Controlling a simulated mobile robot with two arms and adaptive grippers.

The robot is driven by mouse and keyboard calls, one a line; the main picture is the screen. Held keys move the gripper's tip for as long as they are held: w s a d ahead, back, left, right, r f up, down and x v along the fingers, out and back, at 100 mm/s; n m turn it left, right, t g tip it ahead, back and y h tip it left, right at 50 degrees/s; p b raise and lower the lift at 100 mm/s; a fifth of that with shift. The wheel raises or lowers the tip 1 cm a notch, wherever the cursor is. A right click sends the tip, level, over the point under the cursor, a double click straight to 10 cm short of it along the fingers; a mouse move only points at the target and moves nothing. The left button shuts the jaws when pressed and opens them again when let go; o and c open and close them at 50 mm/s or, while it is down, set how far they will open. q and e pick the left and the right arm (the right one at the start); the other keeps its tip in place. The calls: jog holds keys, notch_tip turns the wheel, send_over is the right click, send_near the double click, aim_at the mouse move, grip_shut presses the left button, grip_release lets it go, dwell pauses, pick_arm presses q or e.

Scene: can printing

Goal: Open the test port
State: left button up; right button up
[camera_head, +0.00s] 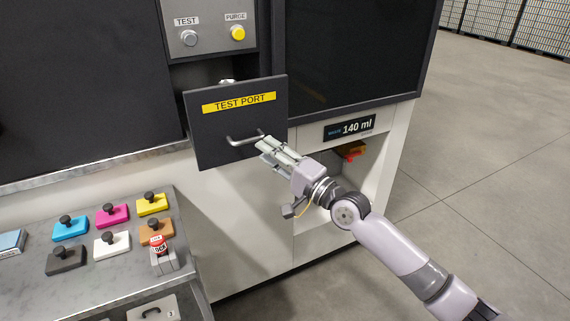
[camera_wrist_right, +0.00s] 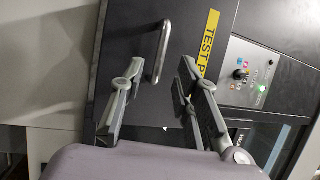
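The test port is a dark panel (camera_head: 205,140) with a yellow "TEST PORT" label (camera_head: 239,102) and a metal bar handle (camera_head: 243,138). The panel stands out from the machine face, with a dark recess and a small pale item (camera_head: 228,81) showing above its top edge. My right gripper (camera_head: 264,146) is at the right end of the handle. In the right wrist view the fingers (camera_wrist_right: 158,88) are spread apart, with the handle (camera_wrist_right: 161,52) between and beyond them; I see no grip on it. My left gripper is out of view.
A button panel (camera_head: 212,30) with TEST and PURGE buttons is above the port. A "140 ml" display (camera_head: 350,128) sits over an opening at right. Open floor lies further right.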

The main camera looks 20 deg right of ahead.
jog(key=shift+v, duration=2.8)
